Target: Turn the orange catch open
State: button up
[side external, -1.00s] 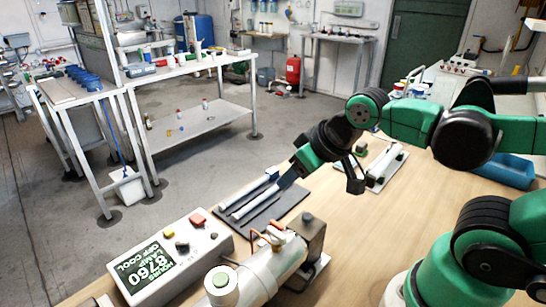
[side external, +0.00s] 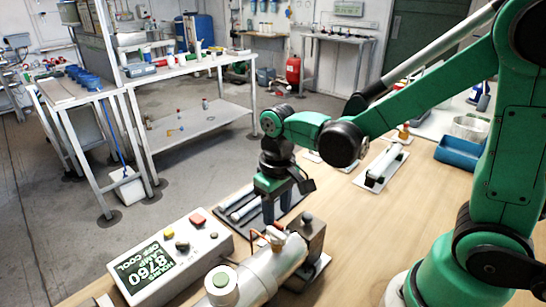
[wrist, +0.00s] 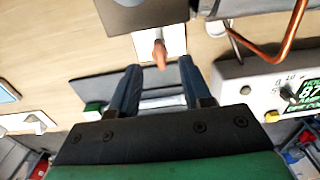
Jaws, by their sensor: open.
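The orange catch (wrist: 159,52) shows in the wrist view on a white plate (wrist: 172,35) beside a dark grey block (wrist: 145,12). My gripper (wrist: 160,66) has its two blue-grey fingers spread apart and empty. The catch's near end lies between the fingertips in this view; I cannot tell the height gap or any contact. In the side external view my gripper (side external: 276,214) points down beside the dark block (side external: 313,232) of the reactor. Small orange parts show there next to the block, but the catch is hard to make out.
The silver reactor tube (side external: 265,275) lies at the front. A white controller (side external: 185,250) stands left of it, with a copper pipe (wrist: 285,45) close by. A dark mat (wrist: 90,88) with a white tube lies below the gripper. The table to the right is mostly clear.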

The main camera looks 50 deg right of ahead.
jog(key=shift+f, duration=1.45)
grip_shut()
